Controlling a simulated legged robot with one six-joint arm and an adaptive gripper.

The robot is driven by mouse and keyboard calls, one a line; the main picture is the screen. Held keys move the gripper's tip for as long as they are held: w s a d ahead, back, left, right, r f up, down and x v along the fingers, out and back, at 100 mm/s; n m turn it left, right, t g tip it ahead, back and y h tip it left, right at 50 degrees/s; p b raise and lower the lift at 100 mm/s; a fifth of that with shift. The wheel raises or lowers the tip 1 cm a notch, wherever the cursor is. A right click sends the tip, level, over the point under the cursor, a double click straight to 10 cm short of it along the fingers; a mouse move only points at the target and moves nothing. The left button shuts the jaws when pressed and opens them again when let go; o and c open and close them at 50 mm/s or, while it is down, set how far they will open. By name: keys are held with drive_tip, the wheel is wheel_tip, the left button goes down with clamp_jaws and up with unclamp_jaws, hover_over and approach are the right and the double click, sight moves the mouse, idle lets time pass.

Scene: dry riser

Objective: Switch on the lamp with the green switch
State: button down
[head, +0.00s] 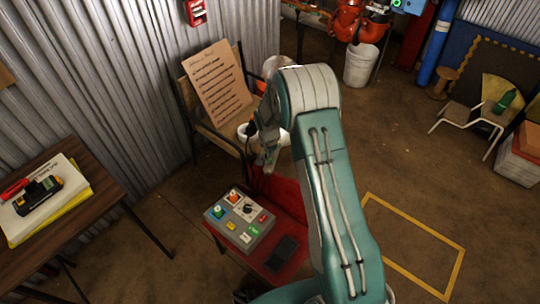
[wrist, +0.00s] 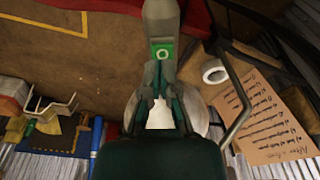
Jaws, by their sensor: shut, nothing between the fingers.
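A grey control box (head: 225,239) with several coloured switches and a black knob rests on a red surface, low in the middle of the head view. A green switch (head: 254,229) sits on its right part. An orange round part (head: 234,197) and a blue-green round part (head: 217,212) stand at its far left; I cannot tell which is a lamp or whether one is lit. My gripper (head: 268,160) is shut and empty, above and beyond the box, apart from it. In the wrist view my gripper (wrist: 162,20) points up the picture; the box is not visible there.
A wooden chair holds a lettered board (head: 216,82), also in the wrist view (wrist: 265,115). A white tape roll (wrist: 214,72) lies beside it. A dark object (head: 283,250) lies right of the box. A table (head: 105,205) stands left. Open floor lies right.

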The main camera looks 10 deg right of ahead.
wheel_tip(320, 180, up, 12)
drive_tip(key=s+a, duration=0.1)
drive_tip(key=s, duration=0.1)
drive_tip(key=shift+a+r, duration=0.15)
drive_tip(key=shift+a, duration=0.05)
drive_tip(key=shift+a, duration=0.1)
drive_tip(key=shift+w+d+r+t, duration=0.3)
drive_tip(key=shift+w+d, duration=0.2)
drive_tip(key=shift+w, duration=0.15)
drive_tip(key=shift+f, duration=0.15)
drive_tip(key=f, duration=0.4)
drive_tip(key=w+f, duration=0.1)
drive_tip(key=f, duration=0.4)
drive_tip(key=w+d+f, duration=0.1)
drive_tip(key=f, duration=0.3)
drive_tip(key=shift+w+d+f, duration=0.1)
drive_tip(key=shift+w+f, duration=0.1)
drive_tip(key=shift+f, duration=0.1)
